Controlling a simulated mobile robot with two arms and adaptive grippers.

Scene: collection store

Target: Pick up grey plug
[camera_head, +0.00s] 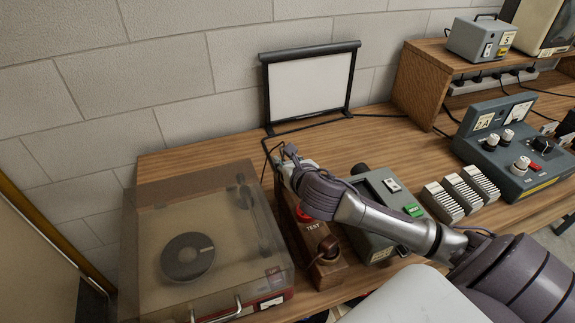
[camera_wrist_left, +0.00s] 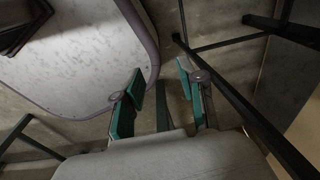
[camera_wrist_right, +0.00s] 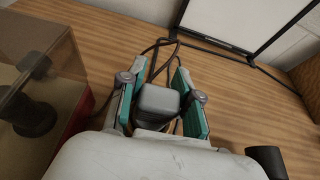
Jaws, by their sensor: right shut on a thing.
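The grey plug (camera_wrist_right: 158,101) sits between the teal-padded fingers of my right gripper (camera_wrist_right: 159,82) in the right wrist view. The gripper is shut on it, and a dark cable runs from it towards the back. In the head view my right gripper (camera_head: 288,163) is above the far end of a wooden socket block (camera_head: 328,272) with a red TEST button. The plug is mostly hidden there, and I cannot tell whether it is clear of the block. In the left wrist view my left gripper (camera_wrist_left: 160,92) is open and empty, away from the bench.
A record player (camera_head: 205,240) with a clear lid stands close on the left. A framed white panel (camera_head: 310,88) stands behind, with cables around its foot. A grey-green box (camera_head: 385,205) and ribbed blocks (camera_head: 462,195) stand to the right. Bare bench lies behind the gripper.

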